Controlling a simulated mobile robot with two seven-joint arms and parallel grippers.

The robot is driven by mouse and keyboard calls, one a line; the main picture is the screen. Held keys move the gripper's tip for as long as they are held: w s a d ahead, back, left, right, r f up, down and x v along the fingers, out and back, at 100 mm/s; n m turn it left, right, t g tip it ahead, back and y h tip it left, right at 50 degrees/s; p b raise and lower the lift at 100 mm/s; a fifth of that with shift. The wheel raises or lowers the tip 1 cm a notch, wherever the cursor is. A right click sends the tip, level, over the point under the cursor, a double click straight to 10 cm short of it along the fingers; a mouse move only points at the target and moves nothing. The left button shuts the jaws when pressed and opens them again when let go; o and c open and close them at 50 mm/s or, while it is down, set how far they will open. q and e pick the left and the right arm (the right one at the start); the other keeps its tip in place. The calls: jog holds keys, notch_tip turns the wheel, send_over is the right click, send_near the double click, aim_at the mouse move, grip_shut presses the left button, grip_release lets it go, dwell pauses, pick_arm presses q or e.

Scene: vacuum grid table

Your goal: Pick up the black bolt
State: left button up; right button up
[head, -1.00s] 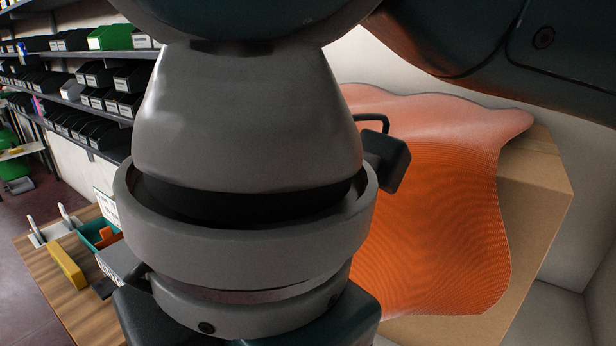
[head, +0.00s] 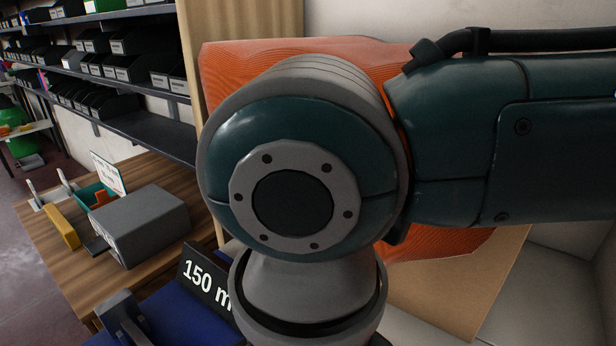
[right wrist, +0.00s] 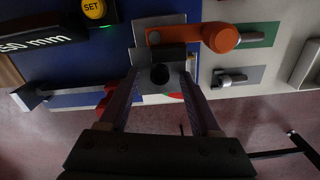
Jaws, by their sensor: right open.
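In the right wrist view my right gripper (right wrist: 161,76) is open, its two dark fingers reaching toward a grey block (right wrist: 145,56). A dark round spot (right wrist: 160,74) shows on the block between the fingertips; I cannot tell whether it is the black bolt's end or a hole. No grip on it shows. A bolt-like piece with a dark end (right wrist: 229,79) lies on a grey pad to the right, apart from the fingers. In the head view my right arm covers the middle and hides its gripper. My left gripper is not in view.
An orange handle (right wrist: 220,37) lies close to the right finger, and a yellow SET button (right wrist: 94,9) is upper left. In the head view a "150 mm" sign (head: 207,283) stands on a blue surface (head: 190,325), with a grey box (head: 145,225) behind on a wooden table.

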grip_shut()
dwell(0.5)
